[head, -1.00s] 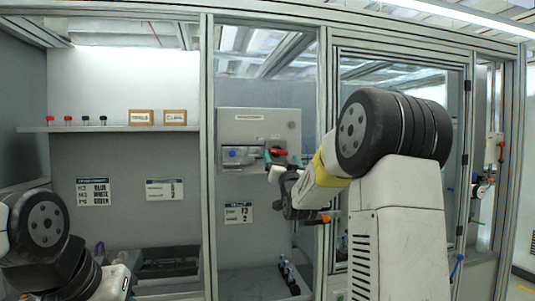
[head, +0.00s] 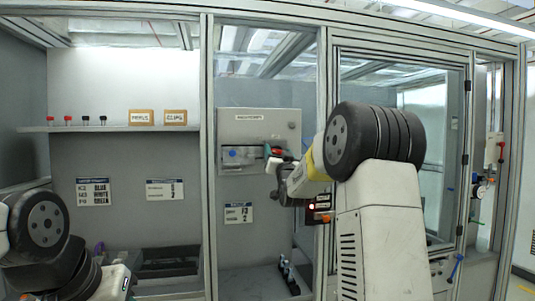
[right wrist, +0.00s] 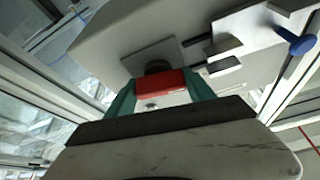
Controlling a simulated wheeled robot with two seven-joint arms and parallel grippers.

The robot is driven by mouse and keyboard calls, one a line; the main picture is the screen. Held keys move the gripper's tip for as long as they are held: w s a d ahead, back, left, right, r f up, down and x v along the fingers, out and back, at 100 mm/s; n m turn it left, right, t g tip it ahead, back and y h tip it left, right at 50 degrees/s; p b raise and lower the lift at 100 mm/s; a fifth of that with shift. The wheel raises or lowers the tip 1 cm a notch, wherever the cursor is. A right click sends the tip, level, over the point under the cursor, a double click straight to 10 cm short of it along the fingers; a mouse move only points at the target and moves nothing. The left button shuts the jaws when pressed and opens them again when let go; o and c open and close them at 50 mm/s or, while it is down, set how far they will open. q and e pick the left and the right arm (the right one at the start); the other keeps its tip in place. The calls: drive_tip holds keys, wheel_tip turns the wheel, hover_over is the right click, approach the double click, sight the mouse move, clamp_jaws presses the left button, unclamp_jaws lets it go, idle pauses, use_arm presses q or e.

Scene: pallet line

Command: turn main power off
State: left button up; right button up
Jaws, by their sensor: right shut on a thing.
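The grey main power box (head: 258,129) is on the back wall of the middle bay, with a label on its front. Its red switch handle (right wrist: 160,82) shows in the right wrist view, on a dark round hub in front of a square plate. My right gripper (head: 273,157) is at the box's lower right; its teal fingers (right wrist: 161,93) are shut on the red handle, one on each side. In the head view the gripper mostly hides the handle. My left arm is at the lower left; its fingers are not in view.
A metal latch with a blue knob (head: 232,154) sits left of the handle; the knob also shows in the right wrist view (right wrist: 297,42). A label card (head: 238,212) is below the box. Frame posts (head: 323,100) stand close to my right arm.

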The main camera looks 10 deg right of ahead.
drive_tip(key=shift+n+y, duration=1)
drive_tip(key=shift+n, duration=0.9)
drive_tip(key=o, duration=1.4)
drive_tip(key=shift+s, duration=0.15)
drive_tip(key=v, duration=0.7)
drive_tip(key=shift+s+f, duration=0.2)
drive_tip(key=shift+s, duration=0.05)
